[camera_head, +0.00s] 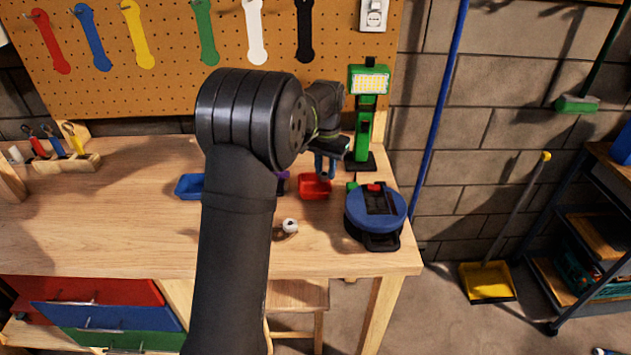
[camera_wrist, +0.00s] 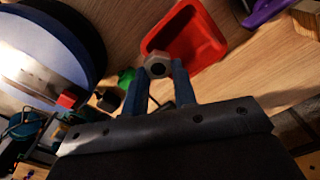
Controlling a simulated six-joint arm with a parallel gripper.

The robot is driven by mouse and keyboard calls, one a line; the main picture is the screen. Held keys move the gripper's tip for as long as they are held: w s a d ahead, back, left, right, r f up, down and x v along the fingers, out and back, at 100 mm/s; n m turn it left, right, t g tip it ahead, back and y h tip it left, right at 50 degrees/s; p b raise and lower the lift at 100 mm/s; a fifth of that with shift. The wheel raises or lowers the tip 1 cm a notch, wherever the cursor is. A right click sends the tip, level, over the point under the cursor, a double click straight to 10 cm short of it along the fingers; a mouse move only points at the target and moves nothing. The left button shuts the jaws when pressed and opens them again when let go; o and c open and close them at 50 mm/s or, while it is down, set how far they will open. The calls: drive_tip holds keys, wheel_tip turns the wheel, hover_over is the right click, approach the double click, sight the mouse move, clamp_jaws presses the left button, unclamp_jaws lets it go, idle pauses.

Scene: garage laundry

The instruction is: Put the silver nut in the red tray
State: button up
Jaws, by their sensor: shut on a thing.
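The silver nut (camera_wrist: 157,66) is held between the blue fingertips of my gripper (camera_wrist: 159,78) in the wrist view. The red tray (camera_wrist: 196,40) lies just beyond the nut there, and the nut overlaps the tray's near left edge in the picture. In the head view my gripper (camera_head: 325,166) points down above the back part of the red tray (camera_head: 314,190). I cannot make out the nut in the head view. The tray's visible floor looks empty.
A blue and black round machine (camera_head: 375,214) stands right of the tray, close by. A green work lamp (camera_head: 364,120) stands behind. A blue tray (camera_head: 189,187) is to the left, and a small white item (camera_head: 289,226) lies in front. The front left of the bench is clear.

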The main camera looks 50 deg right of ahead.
sight(316, 189)
drive_tip(key=w+f, duration=0.2)
drive_tip(key=w, duration=0.1)
drive_tip(key=shift+w+a, duration=0.1)
drive_tip(key=shift+w, duration=0.1)
drive_tip(key=shift+f, duration=2.05)
drive_tip(key=o, duration=0.7)
drive_tip(key=shift+f, duration=0.15)
wheel_tip(316, 189, up, 12)
drive_tip(key=shift+r, duration=0.15)
